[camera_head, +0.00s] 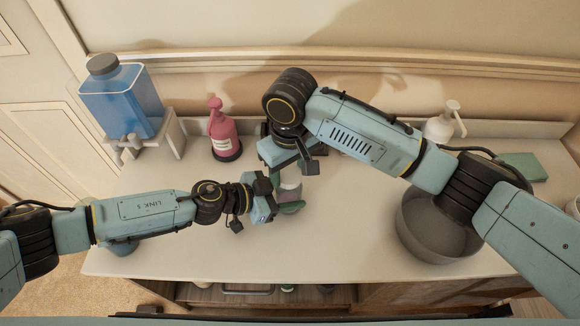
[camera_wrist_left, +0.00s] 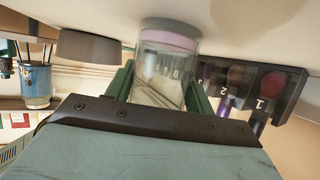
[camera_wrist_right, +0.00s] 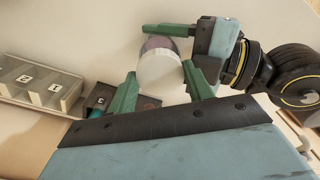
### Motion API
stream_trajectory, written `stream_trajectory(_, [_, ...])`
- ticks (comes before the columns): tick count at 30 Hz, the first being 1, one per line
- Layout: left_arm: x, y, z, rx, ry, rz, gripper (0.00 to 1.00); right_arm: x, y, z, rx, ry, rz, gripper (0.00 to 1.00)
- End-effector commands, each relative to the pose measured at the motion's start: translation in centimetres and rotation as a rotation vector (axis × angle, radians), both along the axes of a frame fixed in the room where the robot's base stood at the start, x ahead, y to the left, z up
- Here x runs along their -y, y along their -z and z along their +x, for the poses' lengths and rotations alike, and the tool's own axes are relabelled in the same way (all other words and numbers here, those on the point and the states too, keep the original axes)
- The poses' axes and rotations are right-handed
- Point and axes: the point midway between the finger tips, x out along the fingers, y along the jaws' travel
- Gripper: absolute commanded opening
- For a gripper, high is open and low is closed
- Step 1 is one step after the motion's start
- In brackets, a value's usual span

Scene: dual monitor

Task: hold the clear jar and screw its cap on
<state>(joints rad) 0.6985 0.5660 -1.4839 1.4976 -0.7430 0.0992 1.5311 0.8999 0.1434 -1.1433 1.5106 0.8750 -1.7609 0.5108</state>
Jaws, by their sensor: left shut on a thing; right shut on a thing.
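The clear jar (camera_wrist_left: 160,75) has a pinkish band near one end and sits between the green fingers of my left gripper (camera_head: 283,196), which is shut on it. In the right wrist view the jar (camera_wrist_right: 157,45) shows beyond a whitish round cap (camera_wrist_right: 162,72). My right gripper (camera_head: 289,168) is above the left one and shut on the cap, with a finger on either side of it. Cap and jar are in line and look close together or touching. The seam between them and the thread are too small to make out.
A blue liquid tank (camera_head: 122,98) and a pink pump bottle (camera_head: 222,130) stand at the back left. A white pump bottle (camera_head: 440,125), a grey bowl (camera_head: 430,235) and a green box (camera_head: 523,166) are right. The counter's front middle (camera_head: 330,250) is clear.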

Motion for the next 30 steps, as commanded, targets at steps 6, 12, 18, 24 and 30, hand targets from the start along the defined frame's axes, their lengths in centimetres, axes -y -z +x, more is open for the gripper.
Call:
stream_trajectory(6, [1.2, -1.4, 0.0, 0.022, 0.024, -0.024, 0.00, 0.8, 2.1, -0.2, -0.011, 0.017, -0.029, 0.55])
stream_trajectory(12, [1.1, -1.3, 0.0, 0.018, 0.019, -0.025, 0.00, 0.5, 1.8, -0.4, -0.013, 0.010, -0.023, 0.73])
stream_trajectory(18, [1.0, -1.3, 0.0, 0.016, 0.016, -0.024, 0.00, 0.1, 1.6, -0.5, -0.015, 0.001, -0.015, 0.73])
stream_trajectory(24, [1.0, -1.2, 0.0, 0.013, 0.013, -0.023, 0.00, -0.1, 1.5, -0.6, -0.016, -0.004, -0.009, 0.73])
stream_trajectory(30, [0.9, -1.1, 0.0, 0.012, 0.012, -0.021, 0.00, -0.1, 0.8, -0.6, -0.012, -0.005, -0.007, 0.73])
